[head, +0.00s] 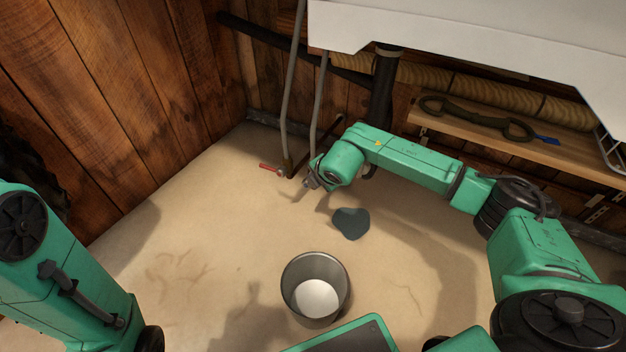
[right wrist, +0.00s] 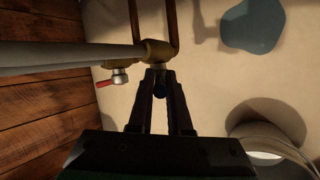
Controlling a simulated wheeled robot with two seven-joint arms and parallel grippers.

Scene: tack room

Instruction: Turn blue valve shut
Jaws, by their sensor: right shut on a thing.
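My right gripper (head: 311,183) reaches low to the pipes under the white basin. In the right wrist view its fingers (right wrist: 160,82) are closed at a brass fitting (right wrist: 157,51), on a small dark bluish handle (right wrist: 160,91), which I take for the blue valve. The fingers hide most of the handle, so its angle is hard to tell. In the head view my gripper hides it. A second valve with a red handle (head: 270,167) sits just left on the neighbouring pipe; it also shows in the right wrist view (right wrist: 104,83). My left gripper is out of view.
A metal bucket (head: 289,284) stands on the floor, with a dark teal puddle or patch (head: 351,223) behind it. The white basin (head: 430,35) overhangs the pipes (head: 292,90). A low wooden shelf (head: 570,158) is at right. Floor at left is clear.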

